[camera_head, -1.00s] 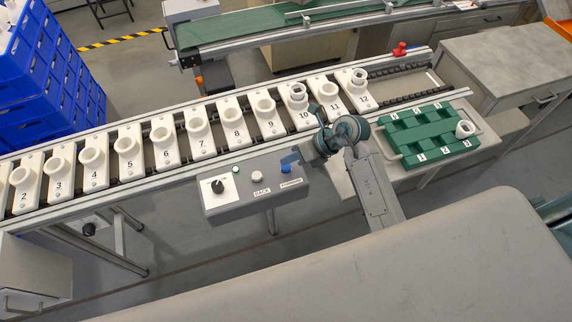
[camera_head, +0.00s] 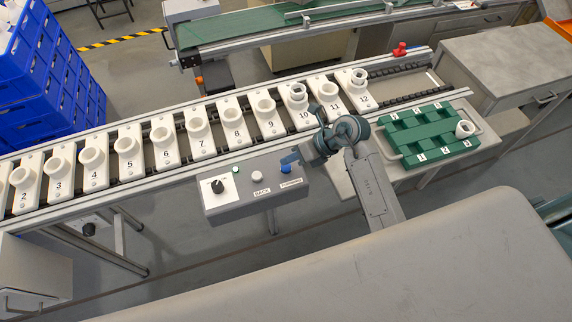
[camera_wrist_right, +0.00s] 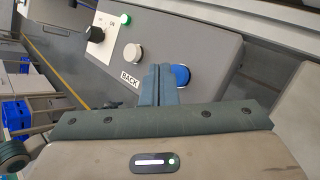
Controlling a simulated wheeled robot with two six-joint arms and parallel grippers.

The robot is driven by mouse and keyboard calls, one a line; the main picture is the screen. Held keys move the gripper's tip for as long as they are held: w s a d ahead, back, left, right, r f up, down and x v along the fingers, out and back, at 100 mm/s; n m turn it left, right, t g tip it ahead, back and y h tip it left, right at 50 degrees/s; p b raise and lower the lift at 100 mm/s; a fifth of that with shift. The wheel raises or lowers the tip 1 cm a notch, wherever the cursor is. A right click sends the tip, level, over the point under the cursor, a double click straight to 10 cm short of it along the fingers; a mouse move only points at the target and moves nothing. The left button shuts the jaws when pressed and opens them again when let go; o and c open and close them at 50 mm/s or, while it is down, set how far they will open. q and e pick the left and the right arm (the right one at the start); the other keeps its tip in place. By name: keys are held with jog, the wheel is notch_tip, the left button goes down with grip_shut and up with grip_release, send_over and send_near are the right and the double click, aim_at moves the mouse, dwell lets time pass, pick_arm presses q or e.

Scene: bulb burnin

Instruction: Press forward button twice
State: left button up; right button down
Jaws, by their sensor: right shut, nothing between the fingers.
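The blue forward button (camera_head: 285,169) is on the grey control box (camera_head: 240,205), above its FORWARD label (camera_head: 291,183). My right gripper (camera_head: 290,158) is shut and empty, its fingertips right by the button. In the right wrist view the shut fingers (camera_wrist_right: 158,84) appear just left of the blue button (camera_wrist_right: 182,75) and cover part of its edge. I cannot tell if they touch it. My left gripper is not in view.
A white back button (camera_head: 257,177), a black knob (camera_head: 218,186) and a green light (camera_head: 236,170) share the box. Behind it runs a conveyor with numbered white holders (camera_head: 163,146). A green tray (camera_head: 430,132) stands to the right.

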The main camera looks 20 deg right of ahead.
aim_at(290, 167)
jog(key=shift+f, duration=0.4)
jog(key=shift+f+b, duration=0.5)
jog(key=shift+b, duration=0.1)
dwell(0.5)
jog(key=shift+r, duration=0.1)
jog(key=shift+r+p, duration=0.75)
jog(key=shift+r, duration=0.1)
notch_tip(290, 167, up, 5)
jog(key=p, duration=0.4)
dwell(0.4)
dwell(0.5)
